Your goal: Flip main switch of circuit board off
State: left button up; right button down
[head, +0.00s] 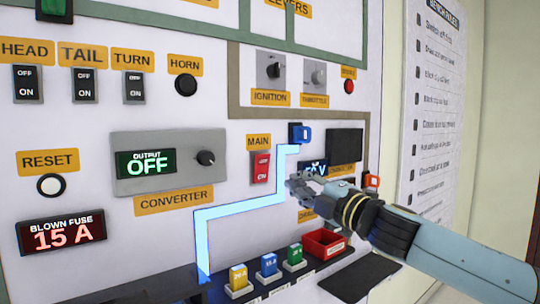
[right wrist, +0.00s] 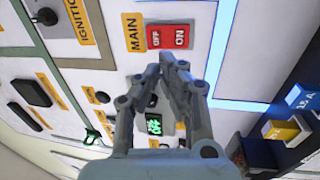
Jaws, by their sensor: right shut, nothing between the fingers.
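The red main switch (head: 260,168) sits on the white panel under the yellow MAIN label (head: 259,142). It also shows in the right wrist view, where the red switch (right wrist: 168,37) carries OFF and ON markings. I cannot tell which way its rocker is tilted. My right gripper (head: 291,184) is shut and empty, just right of and slightly below the switch in the head view. In the right wrist view my right gripper's fingertips (right wrist: 170,62) are together close to the switch's edge; I cannot tell whether they touch it. My left gripper is not in view.
A glowing blue line (head: 240,208) runs from a blue connector (head: 299,133) down to the fuse shelf. Colored fuses (head: 269,265) and a red tray (head: 325,243) stand below. The converter (head: 168,162) reads OFF; the blown-fuse display (head: 60,235) reads 15 A.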

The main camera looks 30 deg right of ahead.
jog(key=p, duration=0.6)
send_near(264, 162)
jog(key=w, duration=0.3)
jog(key=w+p, duration=0.1)
jog(key=w+r, duration=0.1)
jog(key=w, duration=0.1)
jog(key=shift+a, duration=0.3)
jog(key=shift+w, duration=0.6)
jog(key=shift+r+p, duration=0.1)
jog(key=shift+p, duration=0.2)
jog(key=shift+w+r, duration=0.15)
jog(key=shift+w, duration=0.1)
jog(key=shift+s, duration=0.1)
